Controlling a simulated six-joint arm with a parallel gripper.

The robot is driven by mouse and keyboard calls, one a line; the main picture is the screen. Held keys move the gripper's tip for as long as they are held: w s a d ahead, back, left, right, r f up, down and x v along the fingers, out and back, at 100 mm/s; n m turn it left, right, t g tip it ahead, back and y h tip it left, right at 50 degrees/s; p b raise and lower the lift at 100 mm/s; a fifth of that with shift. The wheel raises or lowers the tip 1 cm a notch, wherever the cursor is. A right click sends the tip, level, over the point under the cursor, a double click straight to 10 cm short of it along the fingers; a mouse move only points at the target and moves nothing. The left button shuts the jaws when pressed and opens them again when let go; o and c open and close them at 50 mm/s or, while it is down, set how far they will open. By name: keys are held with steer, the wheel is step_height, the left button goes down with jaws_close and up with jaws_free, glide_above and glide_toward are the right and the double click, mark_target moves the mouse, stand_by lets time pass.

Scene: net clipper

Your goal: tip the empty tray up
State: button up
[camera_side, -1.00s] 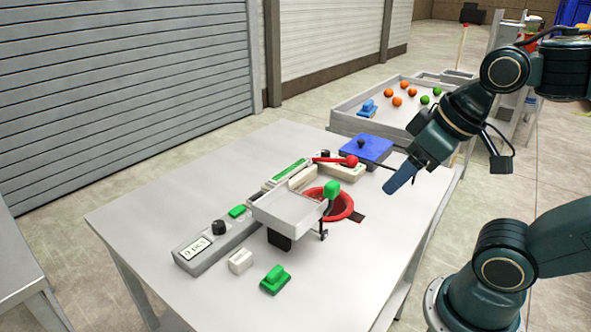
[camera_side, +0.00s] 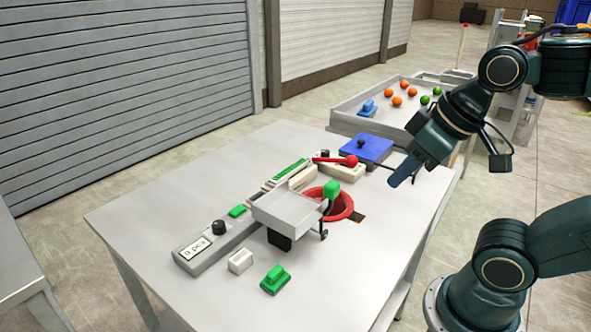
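The grey tray (camera_side: 287,212) is empty and sits roughly level on a black support on the table. A green knob (camera_side: 331,189) stands at its right edge, beside the red ring-shaped funnel (camera_side: 343,203). My gripper (camera_side: 397,180) is above the table's right side, to the right of the tray and funnel and apart from both. Its blue-grey fingers point down and left. They overlap from this side, so I cannot tell whether they are open or shut. No held object shows.
A scale with a display (camera_side: 196,249) and black knob stands left of the tray. A red-ended lever (camera_side: 350,161) and blue box (camera_side: 366,150) stand behind. A bin (camera_side: 345,118) holds orange and green balls.

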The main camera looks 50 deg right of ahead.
steer(key=shift+w, duration=0.15)
jaws_close()
steer(key=w+a+n+g+h, duration=0.1)
steer(key=w+a+n+g, duration=0.1)
steer(key=w+n, duration=0.5)
steer(key=w+a+n+g+h, duration=0.1)
steer(key=w+a+n+g, duration=0.2)
steer(key=w+n, duration=0.5)
steer(key=shift+w+f+n+g+h, duration=0.2)
steer(key=shift+f+n+g+h, duration=0.15)
steer(key=shift+n, duration=1.05)
